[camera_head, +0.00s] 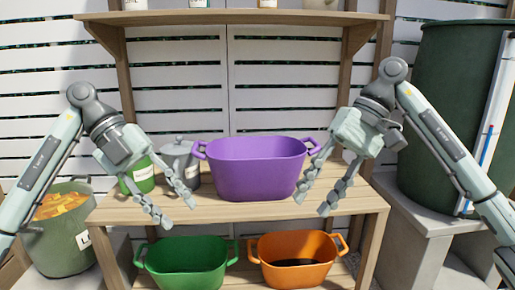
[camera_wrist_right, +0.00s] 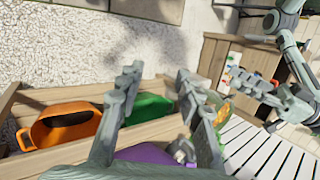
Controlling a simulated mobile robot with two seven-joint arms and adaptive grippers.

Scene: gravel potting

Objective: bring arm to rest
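My left gripper (camera_head: 178,214) is open and empty, hanging over the left part of the wooden shelf, in front of a green can and a grey lidded can. My right gripper (camera_head: 312,205) is open and empty at the right side of the purple tub (camera_head: 258,172), with its fingers pointing down. I cannot tell whether it touches the tub's right handle. In the right wrist view the two fingers of the right gripper (camera_wrist_right: 158,75) are spread apart with nothing between them. My left arm (camera_wrist_right: 285,40) also shows there at the right.
The grey can (camera_head: 180,160) and green can (camera_head: 140,178) stand left of the tub. A green tub (camera_head: 187,262) and an orange tub (camera_head: 297,262) are on the lower shelf. A labelled bin (camera_head: 62,245) is at left, a large green barrel (camera_head: 440,110) at right. A high shelf (camera_head: 230,17) crosses above.

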